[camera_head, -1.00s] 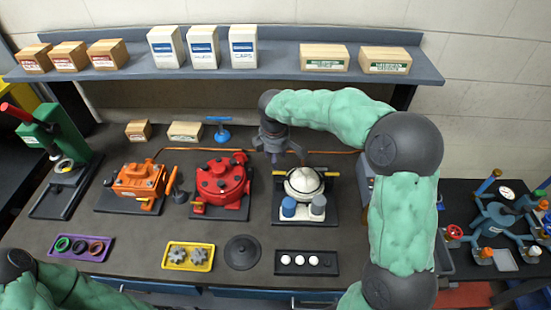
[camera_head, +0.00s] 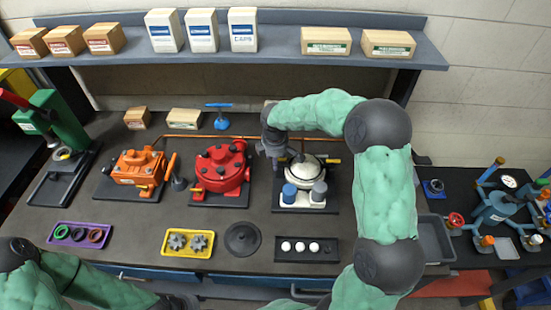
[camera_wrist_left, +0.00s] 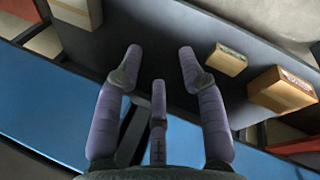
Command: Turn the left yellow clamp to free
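The white motor (camera_head: 302,172) sits on a dark base plate right of the red motor, with blue and grey caps at its front. Its right yellow clamp (camera_head: 333,161) sticks out to the right. The left yellow clamp is mostly hidden behind my right gripper (camera_head: 281,157). That gripper points down at the upper left of the white motor, close to the clamp; whether it touches, and how far its fingers are closed, is unclear. My left gripper (camera_wrist_left: 160,62) is open and empty in the left wrist view, its three fingers spread.
A red motor (camera_head: 222,172) and an orange motor (camera_head: 138,168) stand to the left. A yellow tray (camera_head: 188,254), a dark disc (camera_head: 242,239) and a black tray (camera_head: 260,250) lie in front. A blue T-handled tool (camera_head: 220,122) stands behind. The shelf (camera_head: 280,52) spans the back.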

